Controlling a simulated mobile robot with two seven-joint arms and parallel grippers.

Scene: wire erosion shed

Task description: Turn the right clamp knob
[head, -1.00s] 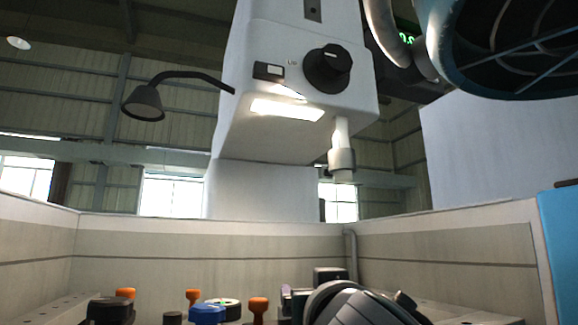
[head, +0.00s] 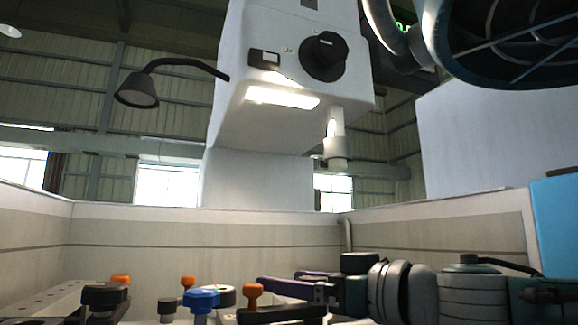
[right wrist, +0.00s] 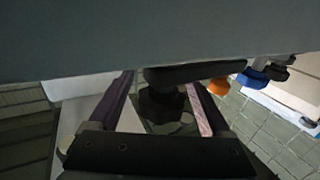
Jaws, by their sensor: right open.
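In the right wrist view a black knob (right wrist: 165,103), which I take for the right clamp knob, shows between the two fingers of my right gripper. In the head view I cannot make it out; my right gripper (head: 262,297) and arm cover that area. The gripper is open, with purple-faced fingers pointing left, low above the work area. I cannot tell whether either finger touches the knob. Another black knob (head: 105,296) stands at the far left of the head view. My left gripper is not in view.
Orange knobs (head: 187,282) and a blue knob (head: 203,298) stand left of my right gripper. A pale tank wall (head: 190,235) runs behind. The white machine head (head: 285,75) with its nozzle (head: 336,152) hangs above. A grey surface (right wrist: 150,40) covers the top of the wrist view.

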